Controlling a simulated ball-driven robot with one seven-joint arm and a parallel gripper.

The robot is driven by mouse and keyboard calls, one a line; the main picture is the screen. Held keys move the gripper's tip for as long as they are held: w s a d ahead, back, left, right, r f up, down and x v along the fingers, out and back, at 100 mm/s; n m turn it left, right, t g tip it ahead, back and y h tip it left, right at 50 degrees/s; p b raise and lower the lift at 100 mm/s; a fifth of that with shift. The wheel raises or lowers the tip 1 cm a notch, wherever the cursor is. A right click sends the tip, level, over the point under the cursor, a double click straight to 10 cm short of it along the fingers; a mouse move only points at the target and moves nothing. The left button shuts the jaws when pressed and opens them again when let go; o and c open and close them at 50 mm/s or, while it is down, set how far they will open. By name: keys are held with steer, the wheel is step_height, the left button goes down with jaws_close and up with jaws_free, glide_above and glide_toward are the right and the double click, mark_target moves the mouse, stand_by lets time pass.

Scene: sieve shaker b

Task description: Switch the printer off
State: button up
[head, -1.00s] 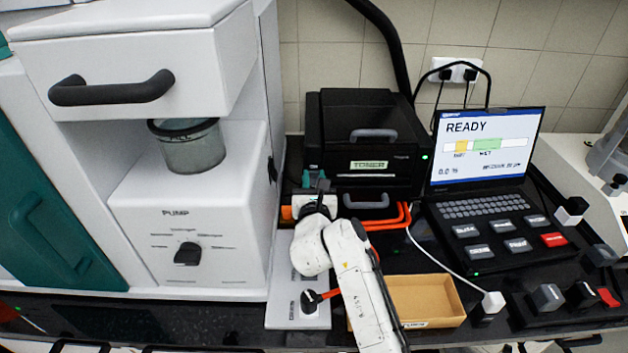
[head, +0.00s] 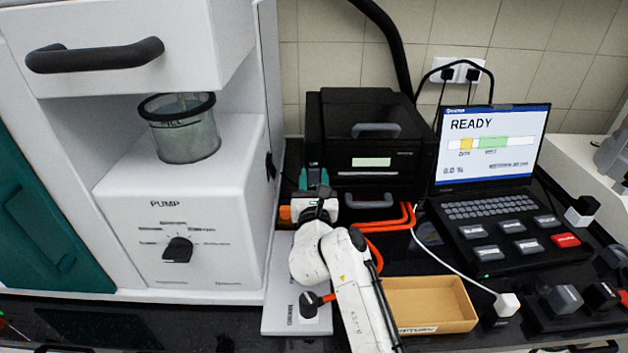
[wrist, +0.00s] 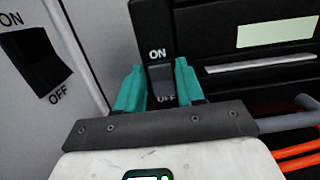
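The printer (head: 330,135) is the black box at the back middle in the head view. Its small display (head: 371,162) is pale and blank, and I see no green light on its front. In the wrist view, its rocker switch (wrist: 161,82) has ON above and OFF below. My gripper (wrist: 160,82) has its teal fingers apart, one on each side of the switch, with nothing held. I cannot tell whether they touch the printer. In the head view, my gripper (head: 314,180) is at the printer's left front, and the switch is hidden.
A second ON/OFF switch (wrist: 36,58) sits on the white cabinet wall, left of my gripper. Orange loops (head: 388,219) lie just right of my arm. A laptop (head: 489,150) showing READY stands at right. A cardboard tray (head: 440,300) lies in front. The white pump unit (head: 200,235) stands at left.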

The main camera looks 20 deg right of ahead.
mark_target(314, 156)
steer(key=shift+o, duration=1.2)
steer(key=shift+r, duration=0.1)
steer(key=shift+r, duration=0.35)
step_height(314, 156, up, 3)
steer(key=shift+f+p, duration=0.1)
steer(key=shift+p, duration=0.75)
steer(key=s+r+p, duration=0.1)
steer(key=s+r, duration=0.8)
steer(key=s, duration=0.5)
steer(key=shift+p, duration=0.3)
